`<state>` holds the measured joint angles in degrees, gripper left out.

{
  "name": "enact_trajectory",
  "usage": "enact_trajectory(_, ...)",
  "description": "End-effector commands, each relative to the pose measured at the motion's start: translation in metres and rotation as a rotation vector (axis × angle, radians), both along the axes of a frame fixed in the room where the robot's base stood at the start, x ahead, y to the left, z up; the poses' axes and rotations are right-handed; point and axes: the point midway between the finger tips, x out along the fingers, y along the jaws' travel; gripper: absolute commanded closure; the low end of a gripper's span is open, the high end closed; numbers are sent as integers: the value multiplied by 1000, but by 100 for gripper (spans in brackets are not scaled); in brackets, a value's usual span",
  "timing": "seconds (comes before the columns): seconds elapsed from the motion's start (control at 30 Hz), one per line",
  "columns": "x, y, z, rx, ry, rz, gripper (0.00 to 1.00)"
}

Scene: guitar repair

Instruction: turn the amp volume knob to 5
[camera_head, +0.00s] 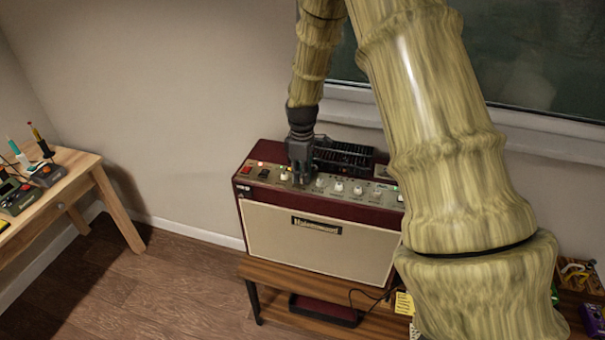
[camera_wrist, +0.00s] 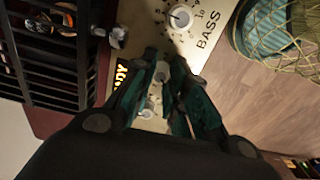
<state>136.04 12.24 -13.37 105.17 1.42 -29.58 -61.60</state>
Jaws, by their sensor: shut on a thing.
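The amp (camera_head: 318,243) is a dark red cabinet with a cream grille cloth, standing on a low wooden stand in the head view. A row of pale knobs (camera_head: 338,186) runs along its top panel. My gripper (camera_head: 301,180) points down onto the left half of this row. In the wrist view its dark fingers (camera_wrist: 163,66) are closed around a pale knob (camera_wrist: 162,73) beside the knob marked BASS (camera_wrist: 180,17). The fingers cover the held knob's label and scale, so its name and setting cannot be read.
A black slotted unit (camera_head: 345,157) sits on the amp behind the knobs. A wooden workbench (camera_head: 85,165) with tools is at the left. My arm hides the amp's right end. Floor (camera_head: 150,280) is clear between bench and amp stand (camera_head: 258,268).

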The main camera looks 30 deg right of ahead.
Motion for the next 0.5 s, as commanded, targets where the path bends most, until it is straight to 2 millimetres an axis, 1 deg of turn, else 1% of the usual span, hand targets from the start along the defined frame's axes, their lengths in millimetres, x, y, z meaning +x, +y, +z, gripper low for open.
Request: enact_trajectory(0.5,1,-1,1,-1,-2,-487,100)
